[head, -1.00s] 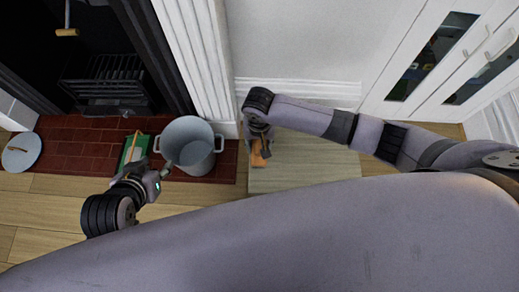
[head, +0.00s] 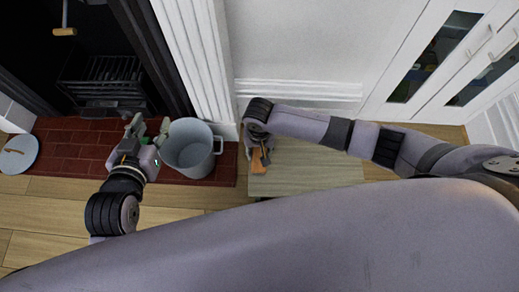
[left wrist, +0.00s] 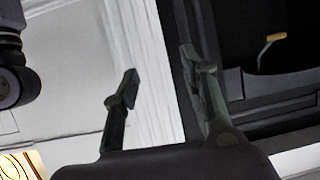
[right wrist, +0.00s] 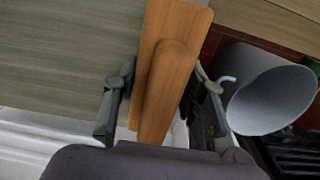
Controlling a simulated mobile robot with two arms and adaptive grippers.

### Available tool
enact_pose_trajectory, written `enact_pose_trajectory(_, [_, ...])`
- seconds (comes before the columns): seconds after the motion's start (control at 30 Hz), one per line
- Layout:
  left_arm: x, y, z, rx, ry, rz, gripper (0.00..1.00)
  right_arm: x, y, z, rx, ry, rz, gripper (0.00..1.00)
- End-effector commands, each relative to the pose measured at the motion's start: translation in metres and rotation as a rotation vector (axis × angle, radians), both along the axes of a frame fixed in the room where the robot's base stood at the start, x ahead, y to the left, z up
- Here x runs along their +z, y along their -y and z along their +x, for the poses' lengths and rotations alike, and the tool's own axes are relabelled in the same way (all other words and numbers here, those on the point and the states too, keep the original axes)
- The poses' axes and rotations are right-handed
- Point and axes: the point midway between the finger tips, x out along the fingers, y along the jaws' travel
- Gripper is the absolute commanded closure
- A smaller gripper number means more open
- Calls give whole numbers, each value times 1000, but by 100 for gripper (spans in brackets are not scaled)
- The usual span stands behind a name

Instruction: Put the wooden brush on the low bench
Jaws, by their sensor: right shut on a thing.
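The wooden brush (head: 258,160) is orange-brown and sits in my right gripper (head: 263,150) at the left end of the low bench (head: 315,180). In the right wrist view the brush (right wrist: 165,75) lies lengthwise between the two fingers of the right gripper (right wrist: 163,95), which is shut on it. The pale bench top (right wrist: 60,60) shows to the left of the brush there. I cannot tell whether the brush touches the bench. My left gripper (head: 151,124) is empty and open over the hearth; its fingers stand apart in the left wrist view (left wrist: 160,72).
A grey pot (head: 190,150) stands on the red brick hearth (head: 75,145), left of the bench. A round lid (head: 18,155) lies at the far left. A fireplace grate (head: 105,80) and white cabinet doors (head: 440,60) are behind. The bench's middle is clear.

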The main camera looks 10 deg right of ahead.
Motion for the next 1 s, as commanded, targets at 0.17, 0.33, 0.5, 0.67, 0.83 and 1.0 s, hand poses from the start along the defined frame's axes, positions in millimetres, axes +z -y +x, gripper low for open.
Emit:
enact_pose_trajectory(0.17, [-1,0,-1,0,-7,1,60,-2,0,0,0,0,0,57])
enact_pose_trajectory(0.33, [-1,0,-1,0,-7,1,60,-2,0,0,0,0,0,45])
enact_pose_trajectory(0.5, [-1,0,-1,0,-7,1,60,-2,0,0,0,0,0,41])
enact_pose_trajectory(0.67, [-1,0,-1,0,-7,1,60,-2,0,0,0,0,0,41])
enact_pose_trajectory(0.83, [-3,-2,-3,2,-27,7,60,5,0,0,0,0,1,41])
enact_pose_trajectory(1.0, [-25,-11,-22,14,-179,42,60,21,-1,0,0,0,1,41])
